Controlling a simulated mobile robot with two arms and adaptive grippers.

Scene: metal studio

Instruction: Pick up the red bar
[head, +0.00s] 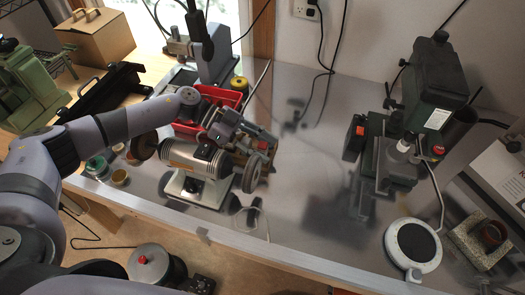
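My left arm reaches in from the left, over the bench grinder (195,155). My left gripper (250,138) is small and dark, just behind the grinder and in front of the red tray (222,97). A small reddish piece (264,146) shows at the gripper's fingertips; it may be the red bar, but it is mostly hidden. I cannot tell whether the fingers are open or closed on it. My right gripper is not in view.
The metal bench top (310,180) is clear in the middle. A green drill press (398,150) stands on the right, with a round white-rimmed device (413,245) in front. A black toolbox (105,92) and a cardboard box (97,37) are at the left.

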